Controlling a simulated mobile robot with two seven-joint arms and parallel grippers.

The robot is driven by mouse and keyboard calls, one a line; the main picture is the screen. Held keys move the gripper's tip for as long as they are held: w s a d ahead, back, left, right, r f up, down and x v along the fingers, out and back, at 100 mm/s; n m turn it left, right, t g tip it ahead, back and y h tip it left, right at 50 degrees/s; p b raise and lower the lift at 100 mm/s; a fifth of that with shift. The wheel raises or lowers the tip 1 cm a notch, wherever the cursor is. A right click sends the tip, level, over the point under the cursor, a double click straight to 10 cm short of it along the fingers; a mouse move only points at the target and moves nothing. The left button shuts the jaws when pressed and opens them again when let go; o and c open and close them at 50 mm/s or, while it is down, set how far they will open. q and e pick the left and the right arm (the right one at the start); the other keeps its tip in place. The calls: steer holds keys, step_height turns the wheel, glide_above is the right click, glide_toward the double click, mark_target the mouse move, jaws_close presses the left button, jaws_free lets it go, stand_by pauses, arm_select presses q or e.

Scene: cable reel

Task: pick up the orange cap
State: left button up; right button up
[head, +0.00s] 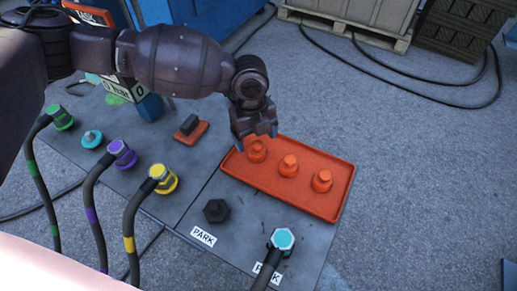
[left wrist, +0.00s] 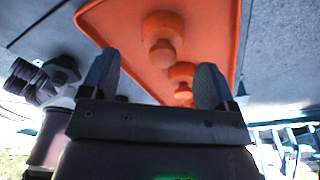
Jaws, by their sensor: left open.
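Three orange caps stand in a row on a shallow orange tray (head: 330,211): a left one (head: 257,152), a middle one (head: 288,166) and a right one (head: 322,181). My left gripper (head: 257,140) is open at the tray's left end, pointing down, with its fingertips close to the left cap. I cannot tell whether they touch it. In the left wrist view, the gripper (left wrist: 158,75) has its fingers apart. One orange cap (left wrist: 163,28) shows beyond the fingers and another (left wrist: 181,73) shows between them, partly hidden by the gripper body. My right gripper is not in view.
Cables end in yellow (head: 163,179), purple (head: 122,153), green (head: 60,117) and teal (head: 283,239) connectors around the grey board. A black hex plug (head: 216,210) sits before the tray. A small orange block with a black top (head: 190,130) lies left.

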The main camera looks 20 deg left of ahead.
mark_target(257, 144)
arm_select(q)
steer(key=f, duration=0.2)
steer(key=f+b, duration=0.2)
steer(key=f, duration=0.1)
steer(key=shift+s+d+f, duration=0.2)
steer(key=shift+d+f, duration=0.1)
steer(key=shift+d, duration=0.05)
steer(key=shift+r, duration=0.2)
steer(key=c, duration=1.1)
